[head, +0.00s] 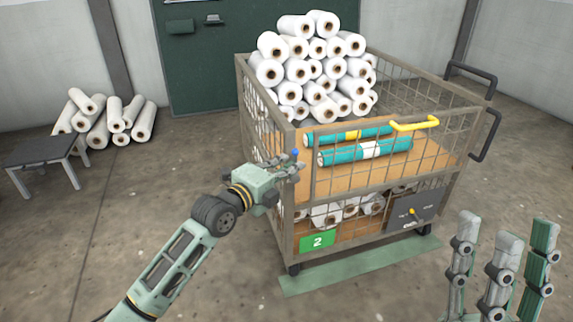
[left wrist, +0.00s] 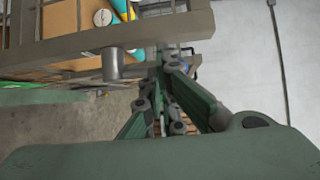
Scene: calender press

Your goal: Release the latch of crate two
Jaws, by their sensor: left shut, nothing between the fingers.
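Crate two (head: 304,190) is a wire-mesh cage on castors, with a green plate marked 2 (head: 318,240) at its lower front left. My left gripper (head: 296,168) is shut and empty at the crate's front left corner post. A small blue-tipped part (head: 295,153) shows right by its fingertips; I cannot tell whether they touch or whether this is the latch. In the left wrist view the closed fingers (left wrist: 165,88) are beside a grey cylinder (left wrist: 112,64) under the crate's frame bar (left wrist: 60,48). My right gripper (head: 503,245) is open and empty, its fingers pointing up at the lower right.
White rolls (head: 315,70) are piled in the crate, with teal rolls (head: 365,150) in front. Black handles (head: 485,130) jut out right.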

